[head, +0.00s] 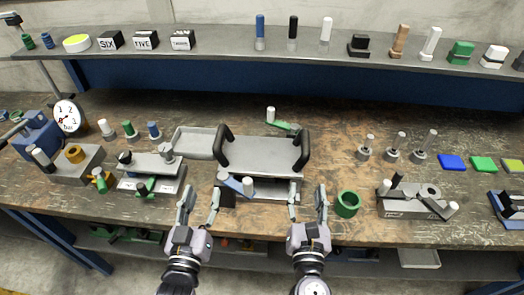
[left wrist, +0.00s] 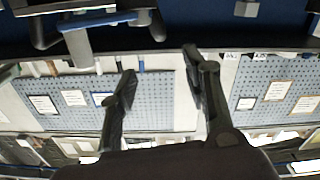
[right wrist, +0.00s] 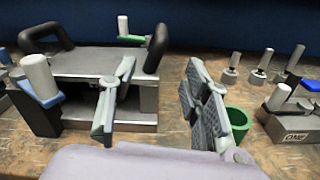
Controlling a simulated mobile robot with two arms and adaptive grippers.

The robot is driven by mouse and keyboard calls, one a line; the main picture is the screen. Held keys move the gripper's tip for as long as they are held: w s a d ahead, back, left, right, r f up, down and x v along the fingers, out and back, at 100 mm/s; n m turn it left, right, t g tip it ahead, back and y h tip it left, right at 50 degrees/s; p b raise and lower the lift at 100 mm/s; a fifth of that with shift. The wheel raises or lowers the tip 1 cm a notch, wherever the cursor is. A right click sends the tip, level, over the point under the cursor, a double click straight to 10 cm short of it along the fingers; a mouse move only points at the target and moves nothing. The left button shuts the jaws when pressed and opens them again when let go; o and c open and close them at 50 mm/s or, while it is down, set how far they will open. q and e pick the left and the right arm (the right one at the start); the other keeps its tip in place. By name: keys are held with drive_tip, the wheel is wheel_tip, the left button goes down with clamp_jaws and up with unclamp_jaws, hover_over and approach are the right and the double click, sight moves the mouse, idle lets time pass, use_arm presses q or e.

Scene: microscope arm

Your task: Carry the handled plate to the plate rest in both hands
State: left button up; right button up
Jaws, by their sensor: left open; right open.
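The handled plate (head: 262,153) is a flat grey plate with a black upright handle at its left end (head: 225,146) and its right end (head: 303,148). It lies on a low block-like support at mid bench; it also shows in the right wrist view (right wrist: 92,63). My left gripper (head: 200,205) is open and empty, in front of the plate's left end. My right gripper (head: 308,205) is open and empty, in front of its right end; no finger touches a handle. I cannot tell for sure which fixture is the plate rest.
A shallow grey tray (head: 195,143) stands left of the plate. A blue lever with a white knob (head: 247,187) is in front of it, a green lever (head: 283,126) behind. A green ring (head: 347,204) is right of my right gripper. Clamp fixtures stand on both sides.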

sight(215, 153)
use_arm(q)
drive_tip(key=w, duration=0.5)
drive_tip(key=w+d, duration=0.1)
drive_tip(key=w, duration=0.5)
drive_tip(key=w+d, duration=0.1)
drive_tip(key=w, duration=0.5)
drive_tip(key=shift+w+d, duration=0.15)
use_arm(e)
drive_tip(key=w, duration=0.5)
drive_tip(key=w+d, duration=0.1)
drive_tip(key=w, duration=0.5)
drive_tip(key=w+d, duration=0.1)
drive_tip(key=w, duration=0.5)
drive_tip(key=shift+w+d, duration=0.15)
drive_tip(key=shift+d, duration=0.05)
use_arm(q)
clamp_jaws()
use_arm(e)
clamp_jaws()
